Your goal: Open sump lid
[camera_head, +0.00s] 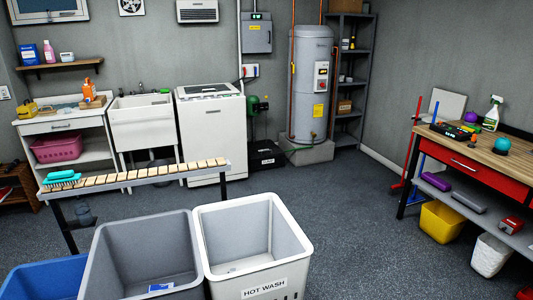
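A low black box-like unit (266,154) with a small pale label sits on the floor against the back wall, between the white washing machine and the water heater. It may be the sump with its lid, but it is too small to tell the lid from the body, or whether the lid is open. A green pump-like fitting (258,105) is on the pipework just above it. My gripper is not in view.
A slatted bench (140,174) and laundry bins, a white one (283,225) and a grey one (143,250), stand in front. The water heater (311,85) is on a plinth. A workbench (480,162) is at right. Floor (345,200) between is clear.

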